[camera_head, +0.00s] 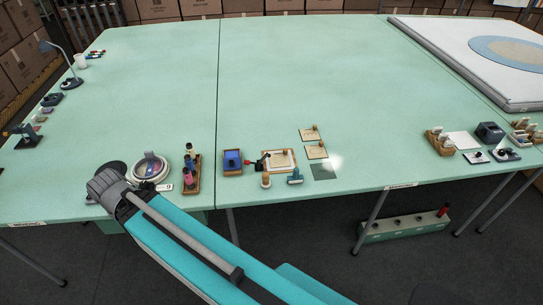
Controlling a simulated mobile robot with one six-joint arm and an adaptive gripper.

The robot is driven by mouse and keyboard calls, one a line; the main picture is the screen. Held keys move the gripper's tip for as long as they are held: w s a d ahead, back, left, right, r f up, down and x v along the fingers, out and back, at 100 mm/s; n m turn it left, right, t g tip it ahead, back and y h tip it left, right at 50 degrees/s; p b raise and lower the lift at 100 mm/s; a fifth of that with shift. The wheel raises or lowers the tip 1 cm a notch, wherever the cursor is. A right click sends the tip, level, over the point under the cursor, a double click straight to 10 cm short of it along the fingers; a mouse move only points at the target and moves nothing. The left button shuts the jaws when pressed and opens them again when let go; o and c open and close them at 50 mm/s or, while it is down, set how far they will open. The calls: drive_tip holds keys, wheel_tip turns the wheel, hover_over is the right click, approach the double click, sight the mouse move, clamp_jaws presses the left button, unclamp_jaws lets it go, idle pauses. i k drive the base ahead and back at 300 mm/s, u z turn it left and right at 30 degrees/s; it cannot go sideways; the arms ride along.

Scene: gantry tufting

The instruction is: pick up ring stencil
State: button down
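Two small tan boards with knobs, the upper board (309,134) and the lower board (316,152), lie flat on the green table right of its middle seam. They look like stencils, but their cut-outs are too small to make out, so I cannot tell which is the ring stencil. A dark green square sheet (324,173) lies just below them. My arm reaches from the bottom right to the table's front left, well left of the boards. My gripper's fingers do not show.
A pale framed board (279,160), a blue-filled tray (232,161) and small tools stand left of the boards. The middle and back of the table (290,70) are clear.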

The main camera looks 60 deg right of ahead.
sight(277, 161)
drive_tip(key=z, duration=1.8)
